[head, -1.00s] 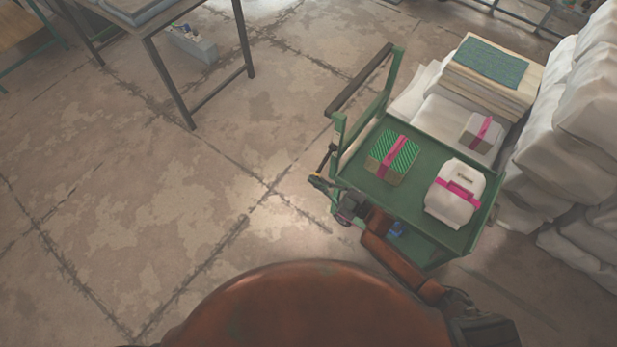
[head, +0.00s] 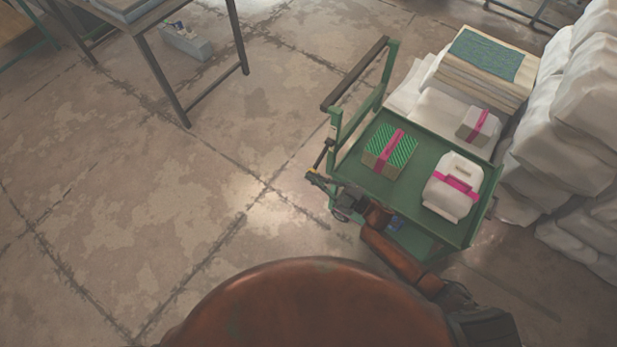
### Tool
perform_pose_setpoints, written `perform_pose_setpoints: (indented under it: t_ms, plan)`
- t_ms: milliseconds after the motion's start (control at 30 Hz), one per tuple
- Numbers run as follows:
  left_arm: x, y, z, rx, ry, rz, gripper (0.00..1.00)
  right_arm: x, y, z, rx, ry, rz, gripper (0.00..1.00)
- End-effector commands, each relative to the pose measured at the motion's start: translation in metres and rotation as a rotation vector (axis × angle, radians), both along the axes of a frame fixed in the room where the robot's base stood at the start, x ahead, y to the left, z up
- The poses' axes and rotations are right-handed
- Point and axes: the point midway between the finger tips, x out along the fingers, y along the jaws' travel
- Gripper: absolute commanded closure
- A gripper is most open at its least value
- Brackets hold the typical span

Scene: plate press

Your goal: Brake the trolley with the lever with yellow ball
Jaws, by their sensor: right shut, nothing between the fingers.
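The green trolley (head: 425,160) stands right of centre, its push handle (head: 356,75) towards the upper left. A thin dark lever (head: 323,155) slants down at its left side. A small yellow spot, apparently the yellow ball (head: 311,171), shows at the lever's lower end. My right arm reaches from the bottom right past the trolley's near side. My right gripper (head: 317,180) is shut and empty, right at the yellow ball. Whether it touches the ball is too small to tell. My left gripper is out of view.
White sacks (head: 573,130) are stacked at the right. A metal table (head: 190,60) stands upper left. The floor left of the trolley is clear.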

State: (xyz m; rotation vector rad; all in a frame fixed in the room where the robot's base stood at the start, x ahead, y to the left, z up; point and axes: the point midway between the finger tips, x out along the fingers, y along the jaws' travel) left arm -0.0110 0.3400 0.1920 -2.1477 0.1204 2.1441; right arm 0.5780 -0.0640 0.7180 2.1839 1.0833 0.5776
Motion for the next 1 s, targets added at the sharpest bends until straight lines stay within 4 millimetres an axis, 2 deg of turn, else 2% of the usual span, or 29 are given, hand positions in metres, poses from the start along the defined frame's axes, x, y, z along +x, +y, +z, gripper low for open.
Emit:
perform_pose_setpoints:
  t_ms: [67, 267, 300, 333, 600, 800, 1000]
  plan:
    - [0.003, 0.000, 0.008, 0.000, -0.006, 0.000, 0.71, -0.002, 0.003, 0.004, -0.006, 0.006, -0.005, 1.00]
    - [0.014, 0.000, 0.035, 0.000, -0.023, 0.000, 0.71, -0.012, 0.022, 0.040, 0.001, -0.006, -0.002, 1.00]
    - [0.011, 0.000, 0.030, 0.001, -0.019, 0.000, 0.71, -0.018, 0.007, 0.028, -0.005, 0.000, -0.006, 1.00]
    - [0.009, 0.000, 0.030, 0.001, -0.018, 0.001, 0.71, -0.023, 0.001, 0.026, -0.004, 0.001, -0.005, 1.00]
    - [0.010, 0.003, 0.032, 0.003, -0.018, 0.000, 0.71, -0.054, -0.039, 0.021, 0.000, -0.003, 0.004, 1.00]
    - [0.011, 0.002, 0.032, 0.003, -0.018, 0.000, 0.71, -0.066, -0.055, 0.019, 0.002, -0.004, 0.005, 1.00]
    - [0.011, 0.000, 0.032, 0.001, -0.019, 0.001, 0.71, -0.068, -0.059, 0.019, 0.002, -0.005, 0.004, 1.00]
